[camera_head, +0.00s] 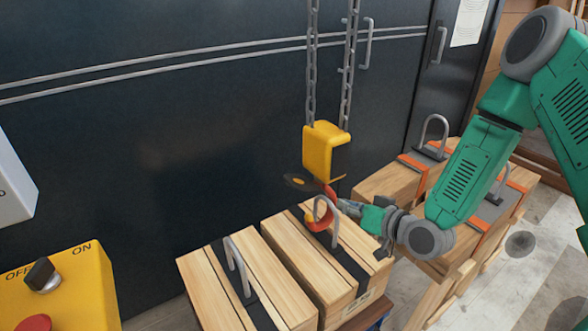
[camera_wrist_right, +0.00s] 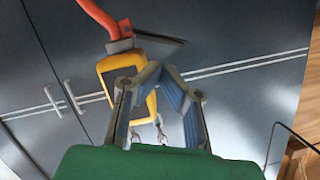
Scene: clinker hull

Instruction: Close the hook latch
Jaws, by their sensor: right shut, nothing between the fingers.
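The yellow hook block (camera_head: 322,150) hangs from two chains above a wooden crate. Below it is the red-orange hook (camera_head: 314,222), its lower curve beside the crate's grey U-shaped handle (camera_head: 335,232). I cannot tell whether the hook passes through the handle. In the right wrist view the block (camera_wrist_right: 115,68) appears inverted, with the red hook (camera_wrist_right: 97,14) at the top. A thin dark bar (camera_wrist_right: 160,38) sticks out beside the hook's neck; it may be the latch. My right gripper (camera_head: 343,204) is shut and empty, close beside the hook; its fingers (camera_wrist_right: 158,70) meet in front of the block.
Wooden crates with handles stand below and at right, one with another grey handle (camera_head: 237,265). A yellow control box (camera_head: 75,290) with a switch and red button is at lower left. Dark cabinet doors (camera_head: 150,150) stand behind. Floor shows at lower right.

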